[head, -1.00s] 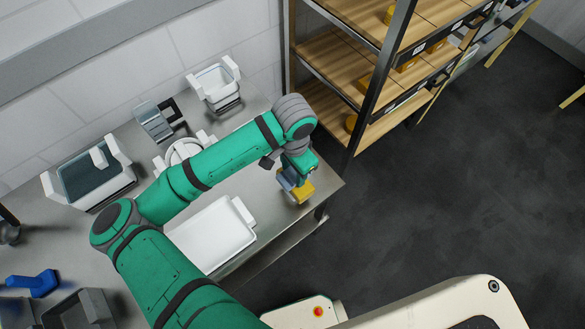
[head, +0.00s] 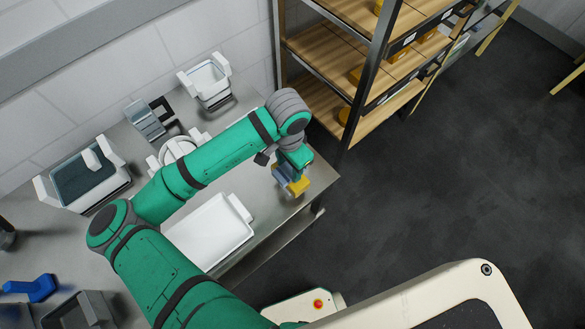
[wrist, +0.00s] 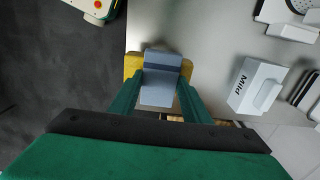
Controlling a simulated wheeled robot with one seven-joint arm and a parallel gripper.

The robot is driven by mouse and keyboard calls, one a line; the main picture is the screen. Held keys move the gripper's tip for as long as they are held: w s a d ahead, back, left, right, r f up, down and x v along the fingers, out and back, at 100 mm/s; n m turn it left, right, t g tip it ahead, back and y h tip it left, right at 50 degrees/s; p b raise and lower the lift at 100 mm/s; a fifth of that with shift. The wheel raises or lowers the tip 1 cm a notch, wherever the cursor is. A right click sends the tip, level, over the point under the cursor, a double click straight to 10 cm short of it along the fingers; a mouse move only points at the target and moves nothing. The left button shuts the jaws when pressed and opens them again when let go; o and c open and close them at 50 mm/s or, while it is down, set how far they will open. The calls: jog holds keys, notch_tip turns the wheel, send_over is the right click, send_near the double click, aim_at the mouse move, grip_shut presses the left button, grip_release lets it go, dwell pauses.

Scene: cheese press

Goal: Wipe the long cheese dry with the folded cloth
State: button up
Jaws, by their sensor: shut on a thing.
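The long cheese (head: 299,187) is a yellow block at the right end of the steel table. In the wrist view its yellow ends (wrist: 132,66) show on both sides of the cloth. The folded cloth (wrist: 163,62) is a grey-blue pad lying across the middle of the cheese. My gripper (wrist: 158,88) is shut on the cloth from above, one finger on each side. In the head view my gripper (head: 291,172) and the cloth hide part of the cheese. I cannot tell how firmly the cloth touches it.
A white tray (head: 215,232) lies left of the cheese. A white block marked "Mild" (wrist: 251,87) stands nearby. A wooden shelf rack (head: 338,75) with yellow cheeses stands close behind the table's right end. The table edge (head: 310,200) is close to the cheese.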

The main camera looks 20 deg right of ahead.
jog(key=shift+w+a, duration=0.25)
jog(key=shift+w, duration=0.4)
jog(key=shift+r, duration=0.1)
jog(key=shift+r, duration=2.4)
